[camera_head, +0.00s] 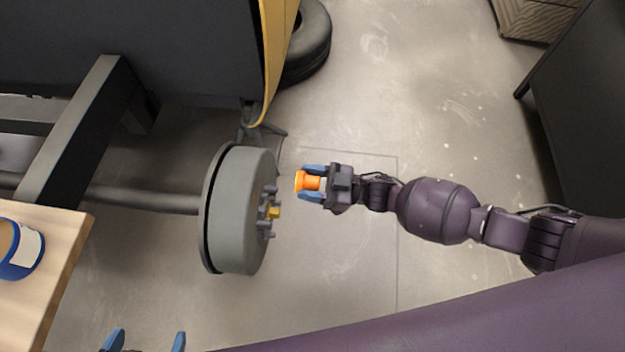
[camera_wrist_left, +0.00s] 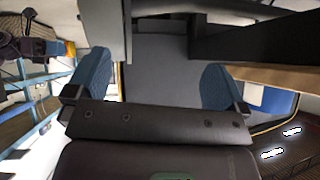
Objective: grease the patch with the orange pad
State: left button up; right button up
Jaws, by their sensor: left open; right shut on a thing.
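My right gripper (camera_head: 311,182) is shut on the orange pad (camera_head: 304,181), which points left toward the grey wheel drum (camera_head: 240,210). A clear gap lies between the pad and the drum. The drum's right face has studs and a small yellow piece (camera_head: 274,212) at its hub; I cannot tell whether this is the patch. The drum's face is seen nearly edge-on. My left gripper (camera_head: 146,341) is open and empty at the bottom edge; its two blue fingers stand apart in the left wrist view (camera_wrist_left: 155,85). A small orange spot shows at left there.
A blue tin (camera_head: 22,248) with a white label stands on a wooden tabletop (camera_head: 62,235) at left. A dark axle and frame lie behind the drum. A tyre (camera_head: 308,45) is at the top. A dark cabinet (camera_head: 585,110) is at right. Floor around my right gripper is clear.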

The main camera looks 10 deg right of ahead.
aim_at(259, 177)
jog(key=shift+f+b+x, duration=0.15)
jog(key=shift+x, duration=0.85)
jog(key=shift+f+b+x, duration=0.15)
jog(key=shift+f+x, duration=0.05)
jog(key=shift+x, duration=0.8)
jog(key=shift+f+b+x, duration=0.15)
jog(key=shift+x, duration=0.85)
pick_arm(q)
jog(key=shift+w+d+r, duration=0.1)
jog(key=shift+w+d, duration=0.1)
jog(key=shift+w, duration=0.3)
pick_arm(e)
jog(key=shift+w+a, duration=0.1)
jog(key=shift+a, duration=0.1)
pick_arm(q)
jog(key=shift+s+f, duration=0.2)
jog(key=shift+s, duration=0.05)
pick_arm(e)
jog(key=shift+a, duration=0.15)
pick_arm(q)
jog(key=shift+f, duration=0.1)
pick_arm(e)
jog(key=shift+x, duration=0.9)
